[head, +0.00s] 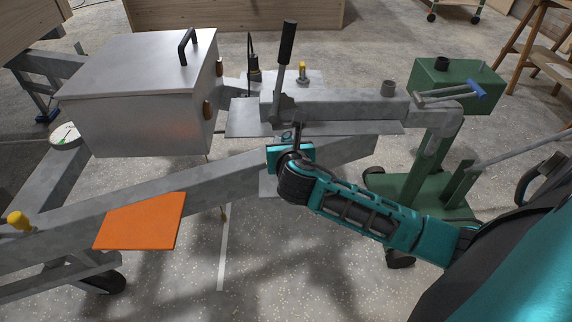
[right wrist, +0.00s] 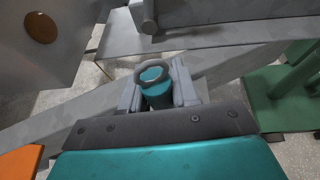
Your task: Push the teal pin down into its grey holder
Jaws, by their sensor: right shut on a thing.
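The teal pin (right wrist: 157,95) stands between the fingers of my right gripper (right wrist: 156,86) in the right wrist view. A grey ring shows around its top. I cannot tell whether this ring belongs to the pin or to the grey holder, and the pin's lower end is hidden. My right gripper is shut on the pin. In the head view my right gripper (head: 290,139) is at the grey trailer beam, just below the flat plate, and its own wrist hides most of the pin. My left gripper is not in view.
A grey lidded box (head: 145,95) stands at the left. A black-handled lever (head: 286,45) rises behind my right gripper. An orange plate (head: 140,221) lies on the lower left beam. A green stand (head: 425,185) is at the right. The floor in front is clear.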

